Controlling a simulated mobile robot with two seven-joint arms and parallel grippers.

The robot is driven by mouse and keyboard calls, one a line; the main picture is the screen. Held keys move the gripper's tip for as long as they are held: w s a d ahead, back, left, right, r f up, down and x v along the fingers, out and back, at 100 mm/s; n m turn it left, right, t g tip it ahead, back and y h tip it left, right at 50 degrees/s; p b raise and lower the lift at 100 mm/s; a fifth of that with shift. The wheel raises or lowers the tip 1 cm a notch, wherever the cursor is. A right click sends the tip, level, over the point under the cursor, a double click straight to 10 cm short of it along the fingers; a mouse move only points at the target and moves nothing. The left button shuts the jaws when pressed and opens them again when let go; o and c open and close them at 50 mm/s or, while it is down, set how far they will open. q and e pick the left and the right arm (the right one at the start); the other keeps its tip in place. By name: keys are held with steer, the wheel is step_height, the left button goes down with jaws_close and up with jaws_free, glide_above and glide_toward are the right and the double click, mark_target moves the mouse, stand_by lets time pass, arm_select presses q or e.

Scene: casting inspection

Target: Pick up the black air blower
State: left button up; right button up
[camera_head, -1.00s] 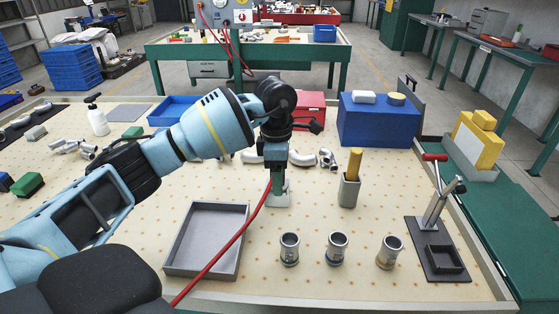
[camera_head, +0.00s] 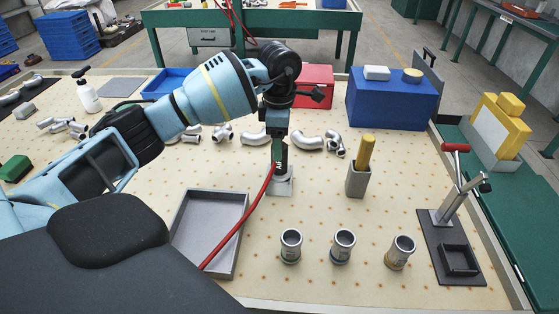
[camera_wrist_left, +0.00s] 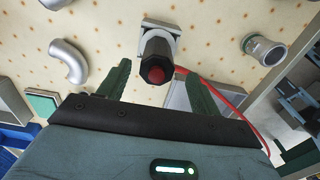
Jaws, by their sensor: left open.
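The black air blower (camera_wrist_left: 155,48) stands upright in a holder with a square grey base plate (camera_head: 282,187). In the left wrist view it is a black cylinder with a red end facing the camera. My left gripper (camera_wrist_left: 157,72) is open above it, with one green finger on each side and visible gaps to the blower. In the head view the left gripper (camera_head: 278,145) points down over the holder and partly hides the blower. A red hose (camera_head: 240,225) runs from there towards the near edge. My right gripper is not in view.
A grey tray (camera_head: 176,240) lies left of the holder. Several metal cups (camera_head: 343,245) stand in front to the right. Curved pipe pieces (camera_head: 307,143) lie behind. A grey holder with a yellow-handled tool (camera_head: 357,181) and a clamp stand (camera_head: 452,262) are to the right.

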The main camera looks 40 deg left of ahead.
arm_select(q)
steer(key=shift+w+a+f, duration=0.1)
steer(key=shift+f, duration=1.3)
steer(key=shift+w+f, duration=0.1)
steer(key=shift+f, duration=1.3)
steer(key=c, duration=1.2)
step_height(320, 180, up, 10)
steer(key=shift+r, duration=0.1)
